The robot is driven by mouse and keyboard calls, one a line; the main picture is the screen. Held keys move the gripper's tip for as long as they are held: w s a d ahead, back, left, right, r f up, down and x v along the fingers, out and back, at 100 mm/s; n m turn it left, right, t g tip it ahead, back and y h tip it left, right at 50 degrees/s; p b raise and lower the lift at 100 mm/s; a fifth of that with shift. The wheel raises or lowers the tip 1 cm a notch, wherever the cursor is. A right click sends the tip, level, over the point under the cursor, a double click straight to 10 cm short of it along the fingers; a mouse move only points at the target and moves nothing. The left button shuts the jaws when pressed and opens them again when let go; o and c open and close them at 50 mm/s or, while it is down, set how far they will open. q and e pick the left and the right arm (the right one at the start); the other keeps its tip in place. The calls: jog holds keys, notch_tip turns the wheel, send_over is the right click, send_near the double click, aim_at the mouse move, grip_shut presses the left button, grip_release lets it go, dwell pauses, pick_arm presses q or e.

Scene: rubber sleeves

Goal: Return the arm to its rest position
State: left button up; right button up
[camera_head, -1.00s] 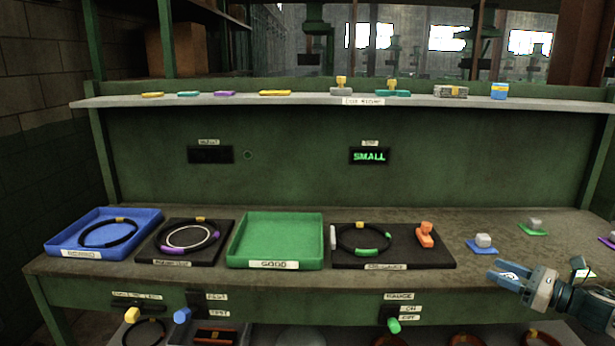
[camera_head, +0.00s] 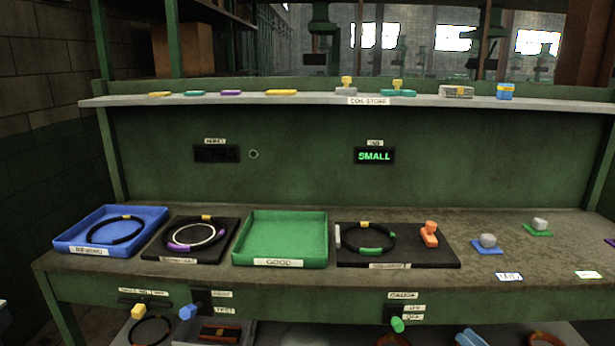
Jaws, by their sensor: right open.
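My left gripper is not in view; a pale sliver at the left edge is too small to make out.
On the bench (camera_head: 330,281) stand a blue tray (camera_head: 152,215), a dark pad with rings (camera_head: 155,252), an empty green tray (camera_head: 325,240) and a gauge pad (camera_head: 440,258). A display (camera_head: 374,156) reads SMALL. Knobs (camera_head: 398,325) jut from the front.

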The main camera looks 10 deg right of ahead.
jog(key=a+f+m+t+h, duration=0.1)
jog(key=a+f+m+h, duration=0.15)
jog(key=a+f, duration=0.2)
jog(key=s+d+f+m+g+h, duration=0.45)
jog(key=d+f+m, duration=0.3)
jog(key=f, duration=0.45)
jog(key=s+d+f+m+g+h, duration=0.3)
jog(key=s+d+f+m, duration=0.4)
jog(key=f, duration=0.5)
jog(key=s+d+f+m+g+h, duration=0.1)
jog(key=s+d+f+m+g, duration=0.3)
jog(key=s, duration=0.5)
jog(key=s+d+f+m+g+h, duration=0.25)
jog(key=s+d+f+m, duration=0.3)
jog(key=s, duration=0.35)
jog(key=s+d+f+m+g, duration=0.4)
jog(key=s+d+f+m, duration=0.1)
jog(key=s, duration=0.4)
jog(key=s+a+f+m+y, duration=0.1)
jog(key=a+f, duration=0.4)
jog(key=a, duration=0.9)
jog(key=s+a+f+m+y, duration=0.1)
jog(key=a+f, duration=0.4)
jog(key=a, duration=0.9)
jog(key=s+a+f+m+g+y, duration=0.1)
jog(key=s+a+f+y, duration=0.2)
jog(key=a, duration=1.1)
notch_tip(320, 180, down, 2)
jog(key=shift+s+f, duration=0.1)
jog(key=shift+s, duration=0.9)
